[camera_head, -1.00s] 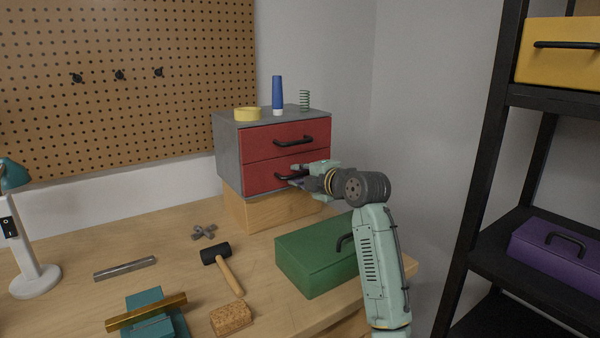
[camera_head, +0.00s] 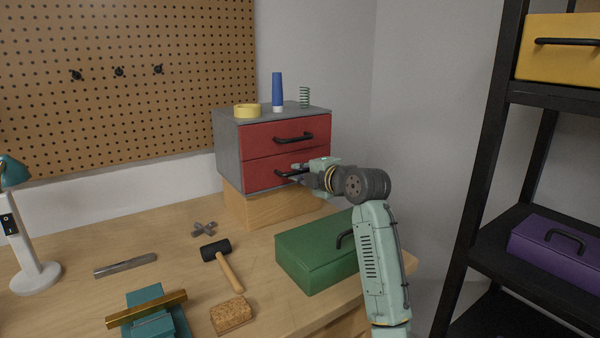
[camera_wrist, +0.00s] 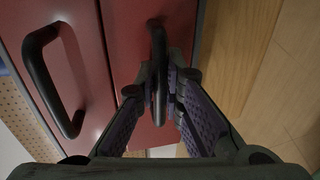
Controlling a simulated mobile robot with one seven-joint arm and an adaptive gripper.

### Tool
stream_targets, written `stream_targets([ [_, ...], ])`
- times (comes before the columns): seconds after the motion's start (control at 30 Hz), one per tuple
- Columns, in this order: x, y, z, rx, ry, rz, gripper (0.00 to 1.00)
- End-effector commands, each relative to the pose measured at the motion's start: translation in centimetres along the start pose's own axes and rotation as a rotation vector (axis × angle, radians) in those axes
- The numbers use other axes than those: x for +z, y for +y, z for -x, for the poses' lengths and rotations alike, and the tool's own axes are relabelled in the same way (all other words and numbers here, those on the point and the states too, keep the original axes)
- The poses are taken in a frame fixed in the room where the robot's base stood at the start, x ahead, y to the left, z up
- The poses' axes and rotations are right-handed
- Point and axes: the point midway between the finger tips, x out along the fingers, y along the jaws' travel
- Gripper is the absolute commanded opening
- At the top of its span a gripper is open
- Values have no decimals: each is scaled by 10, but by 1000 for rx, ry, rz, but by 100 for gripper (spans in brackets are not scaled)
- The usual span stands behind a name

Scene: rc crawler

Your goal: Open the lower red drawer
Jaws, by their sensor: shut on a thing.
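The grey cabinet (camera_head: 227,152) holds two red drawers, each with a black bar handle. The lower red drawer (camera_head: 260,178) sits below the upper red drawer (camera_head: 258,138) and looks flush with it, front closed. My gripper (camera_head: 293,173) is at the lower drawer's handle (camera_head: 283,173) and covers part of it. In the wrist view, the lower handle (camera_wrist: 158,60) runs between the purple-padded fingers of my gripper (camera_wrist: 160,105), which are shut on it. The upper drawer's handle (camera_wrist: 52,80) is free at the left of that view.
The cabinet stands on a wooden block (camera_head: 245,208). A green box (camera_head: 310,252) lies in front, below my arm. A black shelf rack (camera_head: 490,150) stands to the right.

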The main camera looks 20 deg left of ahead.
Motion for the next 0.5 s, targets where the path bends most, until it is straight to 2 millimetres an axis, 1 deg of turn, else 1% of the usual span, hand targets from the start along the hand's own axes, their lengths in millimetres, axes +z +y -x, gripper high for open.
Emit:
stream_targets([
  [0.17,0,-1,1,0,-1,0,0],
  [0.27,2,-5,11,1,-2,-1,0],
  [0.37,2,-12,34,4,-3,0,0],
  [0.5,2,-21,75,5,-4,1,0],
])
